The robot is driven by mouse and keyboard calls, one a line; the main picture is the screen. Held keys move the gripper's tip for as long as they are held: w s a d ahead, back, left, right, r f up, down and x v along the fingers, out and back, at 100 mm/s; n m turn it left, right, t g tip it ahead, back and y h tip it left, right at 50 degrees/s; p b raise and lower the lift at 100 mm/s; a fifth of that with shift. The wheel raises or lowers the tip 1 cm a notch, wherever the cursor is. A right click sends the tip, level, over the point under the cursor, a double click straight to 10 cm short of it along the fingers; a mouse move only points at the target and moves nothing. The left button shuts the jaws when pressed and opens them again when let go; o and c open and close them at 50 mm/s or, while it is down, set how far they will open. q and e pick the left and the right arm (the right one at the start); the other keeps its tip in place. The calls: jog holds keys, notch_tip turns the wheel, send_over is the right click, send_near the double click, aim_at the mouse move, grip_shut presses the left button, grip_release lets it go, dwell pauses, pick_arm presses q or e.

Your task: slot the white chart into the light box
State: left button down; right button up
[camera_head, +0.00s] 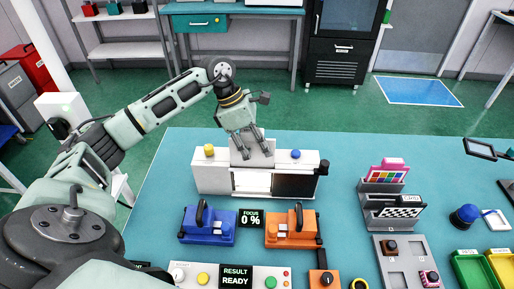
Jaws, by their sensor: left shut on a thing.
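The light box (212,180) is a white box near the far middle of the teal table, with a bright window and a dark window in front. A yellow knob and a blue knob sit on its top. My left gripper (247,150) reaches down from above at the middle of the box top. It is shut on a pale grey-white plate, which appears to be the white chart (262,157). The chart stands at the box top between the two knobs; the fingers partly hide it, and I cannot tell how deep it sits. My right gripper is not in view.
A rack at the right holds a pink colour chart (388,170) and a checkered chart (396,212). A blue device (207,227) and an orange device (291,230) stand before the light box, flanking a small "FOCUS 0 %" display (250,219). A control panel reads "RESULT READY" (236,277).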

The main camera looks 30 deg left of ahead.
pick_arm(q)
jog(key=shift+f+b, duration=0.35)
jog(key=shift+f, duration=0.05)
jog(key=shift+f+b, duration=1.45)
jog(key=shift+f, duration=0.3)
jog(key=c, duration=1.3)
grip_release()
jog(key=shift+c, duration=0.2)
jog(key=shift+r, duration=0.1)
send_near(256, 158)
jog(key=shift+v, duration=0.9)
jog(key=shift+d, duration=0.15)
